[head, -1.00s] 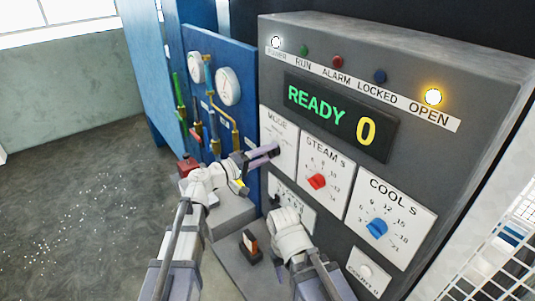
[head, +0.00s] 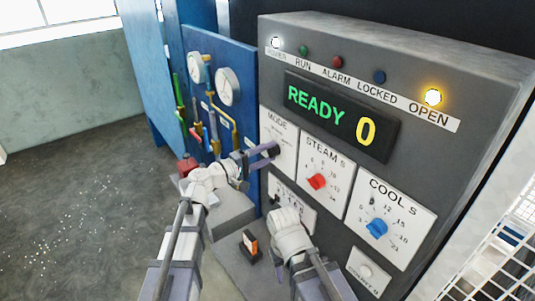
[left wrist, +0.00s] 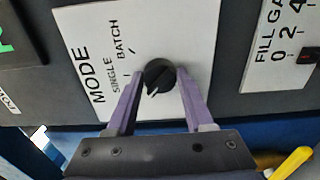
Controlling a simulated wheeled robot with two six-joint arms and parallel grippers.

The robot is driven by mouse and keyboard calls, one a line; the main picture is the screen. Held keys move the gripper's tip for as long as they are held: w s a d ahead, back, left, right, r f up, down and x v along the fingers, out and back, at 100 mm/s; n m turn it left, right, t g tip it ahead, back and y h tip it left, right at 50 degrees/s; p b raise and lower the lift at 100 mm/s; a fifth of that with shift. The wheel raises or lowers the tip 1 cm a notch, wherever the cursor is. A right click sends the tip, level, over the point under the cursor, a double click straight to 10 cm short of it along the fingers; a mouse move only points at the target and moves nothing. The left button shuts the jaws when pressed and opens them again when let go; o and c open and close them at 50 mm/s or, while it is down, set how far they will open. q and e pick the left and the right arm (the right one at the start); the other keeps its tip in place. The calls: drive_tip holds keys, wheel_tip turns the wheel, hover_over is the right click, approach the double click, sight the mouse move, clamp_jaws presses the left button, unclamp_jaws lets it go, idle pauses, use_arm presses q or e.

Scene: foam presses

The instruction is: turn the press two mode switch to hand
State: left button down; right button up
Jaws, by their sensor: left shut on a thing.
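The mode switch is a round black knob (left wrist: 158,75) on a white plate (left wrist: 88,22) marked MODE, SINGLE and BATCH in the left wrist view. A white pointer mark on the knob faces down and slightly left there. My left gripper (left wrist: 159,73) has its two purple fingers on either side of the knob and is shut on it. I see no HAND label. My right arm shows low in the head view, but its gripper does not show.
The grey panel (head: 430,75) shows READY 0, with the white and amber lamps lit. A red STEAM S knob (head: 317,181) and a blue COOL S knob (head: 377,228) sit right of the mode plate. Gauges and pipes on a blue board (head: 238,60) stand to the left.

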use_arm(q)
drive_tip(key=shift+c, duration=1.4)
unclamp_jaws()
drive_tip(key=v, duration=0.8)
